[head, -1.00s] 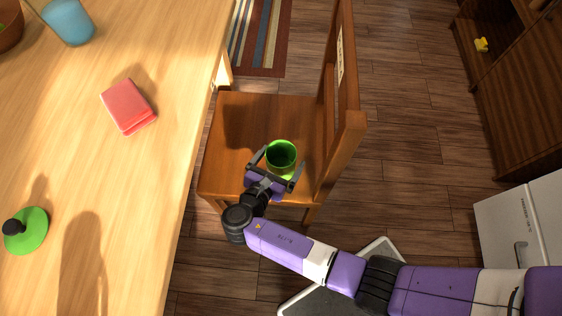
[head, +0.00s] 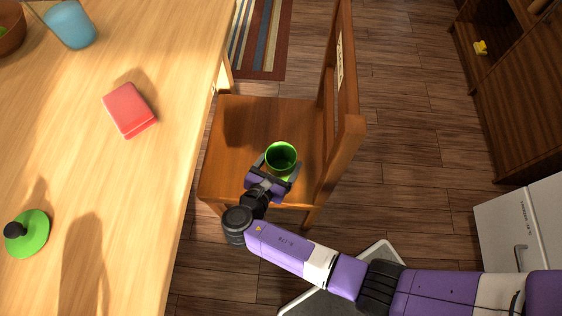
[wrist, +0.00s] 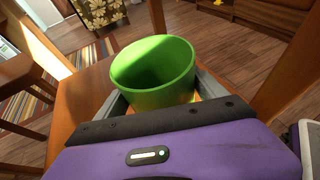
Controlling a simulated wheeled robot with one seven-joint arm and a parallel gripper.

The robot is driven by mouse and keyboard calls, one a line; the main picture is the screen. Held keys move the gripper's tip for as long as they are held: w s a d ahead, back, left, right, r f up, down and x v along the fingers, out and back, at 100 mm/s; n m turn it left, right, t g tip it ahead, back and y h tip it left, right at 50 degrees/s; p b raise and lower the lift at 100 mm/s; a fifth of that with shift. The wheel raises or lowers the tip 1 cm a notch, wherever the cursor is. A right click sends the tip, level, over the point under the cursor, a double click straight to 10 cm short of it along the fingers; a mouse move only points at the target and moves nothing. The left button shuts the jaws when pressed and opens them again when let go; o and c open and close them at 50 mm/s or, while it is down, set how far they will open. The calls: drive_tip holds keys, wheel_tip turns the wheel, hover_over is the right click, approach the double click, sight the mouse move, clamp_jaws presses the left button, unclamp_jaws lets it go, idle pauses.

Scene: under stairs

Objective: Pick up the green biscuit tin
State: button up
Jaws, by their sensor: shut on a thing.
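The green biscuit tin (head: 281,157) is an open, empty-looking round tin above the seat of the wooden chair (head: 234,151). My gripper (head: 277,169) is shut on the tin, one finger on each side of it. In the wrist view the tin (wrist: 153,78) stands roughly upright between the two grey fingers, with its open mouth facing up. Its lower part is hidden by the gripper body, so I cannot tell whether it touches the seat.
The chair's backrest (head: 341,130) rises close to the right of the tin. The wooden table (head: 150,190) is to the left, bearing a red box (head: 129,110), a green lid with a black knob (head: 28,234) and a blue cup (head: 70,26). A white cabinet (head: 525,230) stands at the right.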

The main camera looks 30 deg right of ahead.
wheel_tip(320, 180, up, 19)
drive_tip(key=p, duration=0.6)
drive_tip(key=shift+r, duration=0.1)
drive_tip(key=o, duration=0.8)
drive_tip(key=c, duration=1.4)
drive_tip(key=shift+o, duration=0.2)
